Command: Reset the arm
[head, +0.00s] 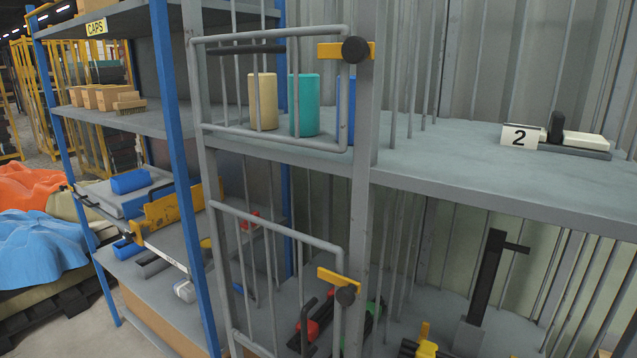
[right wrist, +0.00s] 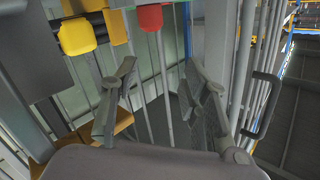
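My right gripper (right wrist: 160,72) shows in the right wrist view with its two grey fingers spread apart and nothing between them. It points toward a barred grey structure. No arm or gripper of mine shows in the head view, and my left gripper is in neither view.
Grey barred gates with yellow latches (head: 345,50) front a two-level grey shelf (head: 450,160) in the head view. Tan, teal (head: 305,105) and blue cylinders stand there. A blue-post rack (head: 165,90) is at left. A grey post (right wrist: 240,75) stands right of my right gripper.

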